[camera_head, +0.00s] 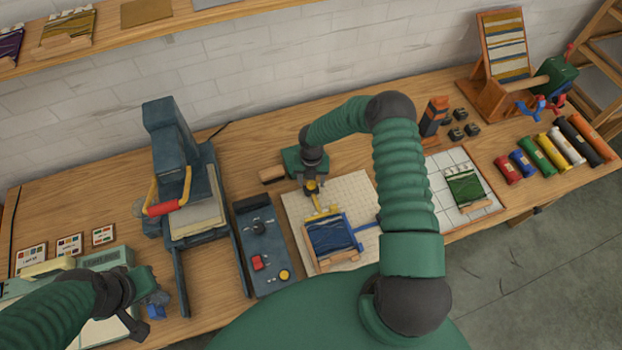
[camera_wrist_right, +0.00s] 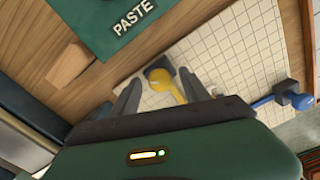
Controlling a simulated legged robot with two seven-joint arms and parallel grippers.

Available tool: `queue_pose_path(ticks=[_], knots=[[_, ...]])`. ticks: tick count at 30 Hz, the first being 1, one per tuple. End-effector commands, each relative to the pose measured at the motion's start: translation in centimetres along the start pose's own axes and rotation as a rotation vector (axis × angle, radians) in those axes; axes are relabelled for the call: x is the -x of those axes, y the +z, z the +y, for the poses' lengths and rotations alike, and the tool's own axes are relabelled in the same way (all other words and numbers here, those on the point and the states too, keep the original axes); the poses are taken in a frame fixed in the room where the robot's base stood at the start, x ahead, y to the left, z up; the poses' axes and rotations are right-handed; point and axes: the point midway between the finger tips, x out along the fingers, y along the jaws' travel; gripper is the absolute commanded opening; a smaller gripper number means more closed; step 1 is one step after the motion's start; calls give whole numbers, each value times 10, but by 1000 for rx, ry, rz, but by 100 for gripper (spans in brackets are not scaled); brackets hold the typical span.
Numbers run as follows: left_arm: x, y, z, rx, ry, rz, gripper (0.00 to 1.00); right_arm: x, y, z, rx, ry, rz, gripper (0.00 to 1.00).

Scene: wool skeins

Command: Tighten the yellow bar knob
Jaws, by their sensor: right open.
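The yellow bar knob (camera_wrist_right: 160,77) sits on a dark block at the edge of the cream grid board (camera_head: 358,184), with a yellow bar (camera_head: 325,208) running from it. My right gripper (camera_head: 312,188) is open above the knob. In the right wrist view its fingers (camera_wrist_right: 162,90) stand on either side of the yellow knob and bar, with no grip visible; whether they touch is unclear. Part of the knob and bar is hidden by the gripper body. My left gripper (camera_head: 150,304) is at the lower left; its jaws are unclear.
A wooden frame with dark blue yarn (camera_head: 331,234) and a blue bar (camera_head: 365,228) lie on the board. A control box (camera_head: 262,245) and a press (camera_head: 185,200) stand to the left. A wooden block (camera_head: 272,174) is close beside my right gripper.

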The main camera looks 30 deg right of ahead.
Motion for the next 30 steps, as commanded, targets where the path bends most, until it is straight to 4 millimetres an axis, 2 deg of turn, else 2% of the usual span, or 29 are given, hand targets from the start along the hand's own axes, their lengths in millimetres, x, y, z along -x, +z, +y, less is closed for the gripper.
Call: queue_pose_path(ticks=[9,21,30], knots=[[1,0,0,0,0,0,0,-5,0,1,-1,-2,-1,54],[1,0,0,0,0,0,0,-5,0,1,0,2,0,2],[-1,0,0,0,0,0,0,-5,1,1,-16,0,-2,0]])
